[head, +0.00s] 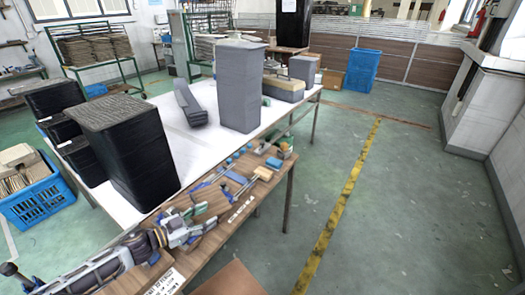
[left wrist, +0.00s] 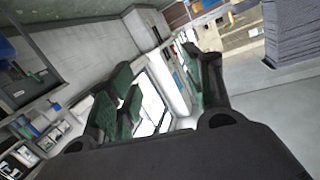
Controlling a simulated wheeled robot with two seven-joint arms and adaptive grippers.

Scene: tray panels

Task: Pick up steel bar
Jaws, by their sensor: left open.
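A long grey bar-shaped piece (head: 190,104), which looks like the steel bar, lies on the white tabletop (head: 190,150), between a black stack and a tall grey block. I cannot clearly make out the steel bar in the left wrist view. My left gripper (head: 192,229) is at the lower left of the head view, over the wooden bench at the table's near edge, apart from the grey piece. In the left wrist view its two fingers (left wrist: 162,85) are spread, with nothing held between them. My right gripper is not in view.
A tall black stack (head: 130,145) and the tall grey block (head: 240,88) stand on the table. Tools with blue handles lie on the wooden bench (head: 225,207). Blue crates (head: 40,205) stand on the floor. The green floor at right is clear.

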